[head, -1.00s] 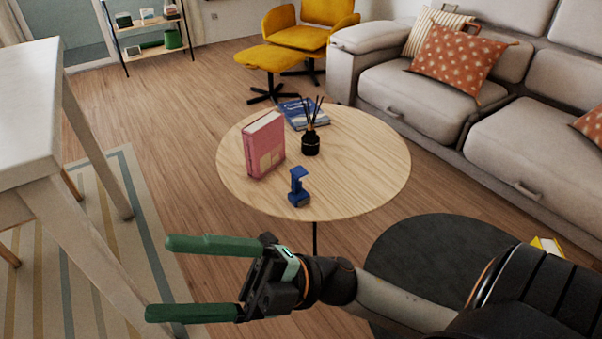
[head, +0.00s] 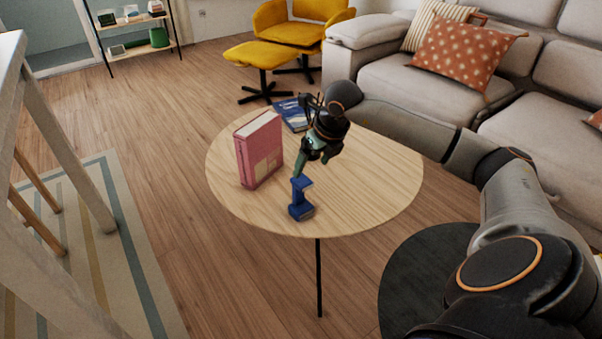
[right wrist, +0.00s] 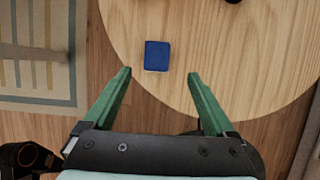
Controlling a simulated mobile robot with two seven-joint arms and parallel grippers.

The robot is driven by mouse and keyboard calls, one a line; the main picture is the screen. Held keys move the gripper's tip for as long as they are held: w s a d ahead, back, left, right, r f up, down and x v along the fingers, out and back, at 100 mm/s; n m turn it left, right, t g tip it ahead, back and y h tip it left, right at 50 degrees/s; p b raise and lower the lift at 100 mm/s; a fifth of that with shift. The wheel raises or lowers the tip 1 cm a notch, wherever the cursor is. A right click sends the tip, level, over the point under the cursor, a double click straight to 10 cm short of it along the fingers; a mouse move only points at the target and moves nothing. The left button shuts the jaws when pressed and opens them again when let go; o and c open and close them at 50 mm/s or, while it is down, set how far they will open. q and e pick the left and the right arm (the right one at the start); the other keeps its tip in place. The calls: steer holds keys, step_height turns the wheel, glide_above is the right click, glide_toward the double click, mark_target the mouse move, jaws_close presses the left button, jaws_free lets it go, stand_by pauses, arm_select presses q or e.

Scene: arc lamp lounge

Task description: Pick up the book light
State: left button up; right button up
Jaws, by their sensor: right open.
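The book light (head: 301,199) is a small blue clip-shaped thing that stands upright near the front edge of the round wooden table. In the right wrist view its blue top (right wrist: 157,54) shows as a small square, just beyond the fingertips and between their lines. My right gripper (head: 302,167) is above and just behind the book light in the head view, its green fingers pointing down. In the right wrist view the gripper (right wrist: 159,74) is open with nothing between its fingers.
A pink book (head: 259,152) stands upright on the table (head: 375,190), left of the book light. A blue book (head: 291,114) lies flat at the back. My right arm mostly hides the reed diffuser. The table's right side is clear. A grey sofa (head: 410,85) stands behind.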

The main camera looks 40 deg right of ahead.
mark_target(302, 180)
steer(key=b+x, duration=0.1)
steer(key=x, duration=0.4)
steer(key=shift+a, duration=0.15)
steer(key=b+x, duration=0.2)
steer(key=x, duration=0.2)
steer(key=shift+w+a+f+b, duration=0.15)
steer(key=shift+a+f+b, duration=0.1)
steer(key=shift+b, duration=0.15)
steer(key=shift+w+d+f, duration=0.1)
steer(key=shift+w+f, duration=0.1)
steer(key=shift+f, duration=0.15)
jaws_close()
